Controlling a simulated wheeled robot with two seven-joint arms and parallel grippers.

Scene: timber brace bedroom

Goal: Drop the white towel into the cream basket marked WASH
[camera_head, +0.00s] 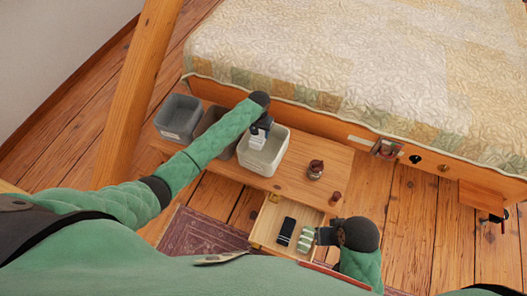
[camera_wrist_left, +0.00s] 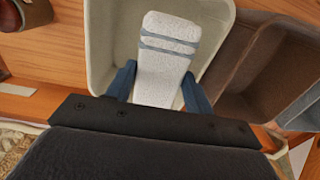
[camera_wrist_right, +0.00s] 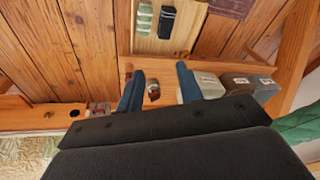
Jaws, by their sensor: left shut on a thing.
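My left gripper (camera_head: 261,127) is shut on the white towel (camera_head: 257,140), a folded strip with grey-blue bands. It also shows between the fingers in the left wrist view (camera_wrist_left: 160,85). The towel hangs over the opening of the cream basket (camera_head: 283,143), whose walls surround it in the left wrist view (camera_wrist_left: 108,30). I cannot tell whether the towel touches the basket's inside. The basket's marking is not readable. My right gripper (camera_head: 318,236) is open and empty, beside the open drawer; its parted fingers show in the right wrist view (camera_wrist_right: 160,71).
A brown-grey basket (camera_head: 209,119) and a grey basket (camera_head: 178,115) stand left of the cream one on the wooden bench (camera_head: 325,156). A dark red jar (camera_head: 315,170) stands to the right. The open drawer (camera_head: 267,218) holds dark and green striped items. The bed lies behind.

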